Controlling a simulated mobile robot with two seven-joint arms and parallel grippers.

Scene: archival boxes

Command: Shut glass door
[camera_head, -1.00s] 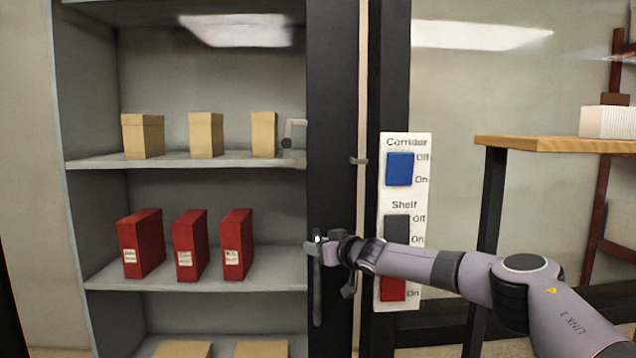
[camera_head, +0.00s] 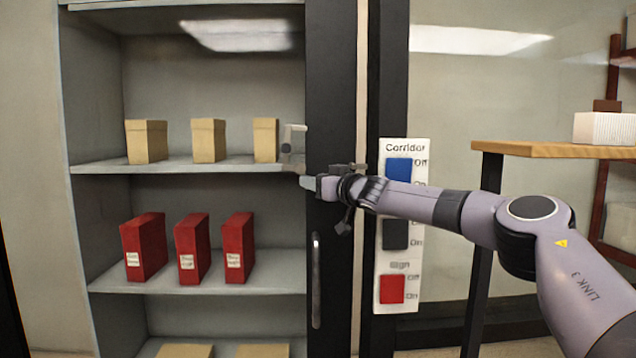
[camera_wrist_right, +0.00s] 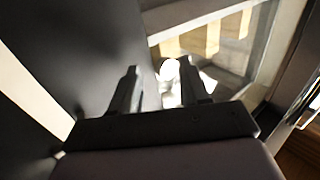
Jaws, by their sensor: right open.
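The glass door has a dark upright frame (camera_head: 332,110) with a metal bar handle (camera_head: 316,280) low on it. Light reflections show on the glass left of the frame, over the shelves. A pale strip runs along the frame's right side; I cannot tell whether it is a gap. My right gripper (camera_head: 313,183) is in front of the frame, above the handle and apart from it. Its two fingers show spread and empty in the right wrist view (camera_wrist_right: 163,82), beside the dark frame. My left gripper is not in view.
Behind the glass, the shelves (camera_head: 180,172) hold beige boxes (camera_head: 147,141) and red boxes (camera_head: 143,247). A switch panel (camera_head: 384,274) is right of the door, partly behind my arm. A wooden table (camera_head: 545,149) stands at right. A small grey shape (camera_head: 293,135) near the frame is unclear.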

